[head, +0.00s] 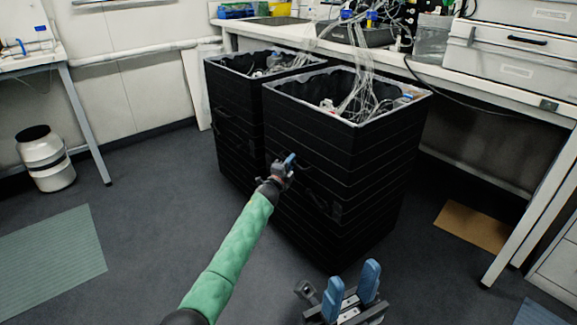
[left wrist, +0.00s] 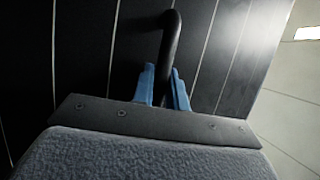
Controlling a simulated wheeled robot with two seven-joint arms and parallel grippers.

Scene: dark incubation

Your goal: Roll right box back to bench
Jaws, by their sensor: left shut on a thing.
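The right box (head: 345,190) is a tall black bin with a pale rim, standing in front of the bench (head: 400,62). Tubes and cables hang from the bench into its open top. My left gripper (head: 288,161) is at the box's near face, shut on its dark handle. In the left wrist view the blue fingers (left wrist: 166,88) close around this curved black handle (left wrist: 172,42). My right gripper (head: 351,287) is at the bottom of the head view, its blue fingers apart and empty, clear of the box.
A second black box (head: 232,115) stands close on the left. A white bench leg (head: 530,205) and a brown mat (head: 472,226) are at right. Grey floor between is clear.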

